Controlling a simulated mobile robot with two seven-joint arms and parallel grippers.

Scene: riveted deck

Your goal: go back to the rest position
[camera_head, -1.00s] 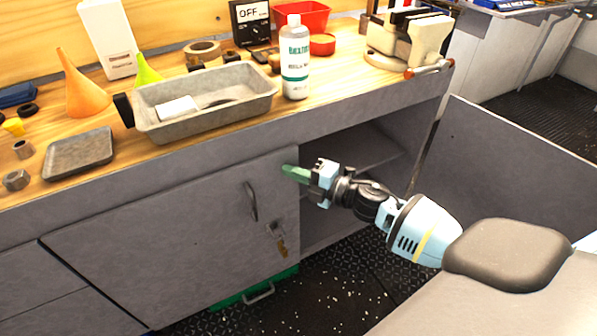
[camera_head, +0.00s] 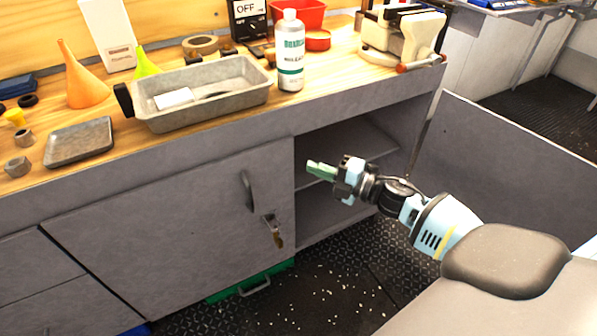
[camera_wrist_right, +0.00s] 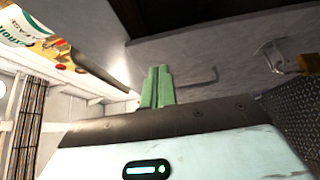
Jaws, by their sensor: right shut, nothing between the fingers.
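My right gripper (camera_head: 318,171) has green fingers and is shut and empty. In the head view it hangs in front of the open part of the grey cabinet (camera_head: 150,225), below the bench top and apart from the front. In the right wrist view its two green fingers (camera_wrist_right: 157,87) lie side by side with nothing between them. My left gripper is in neither view.
An open door panel (camera_head: 510,165) stands to the right. A grey tray (camera_head: 205,110), white bottle (camera_head: 290,60) and vise (camera_head: 402,38) stand on the bench.

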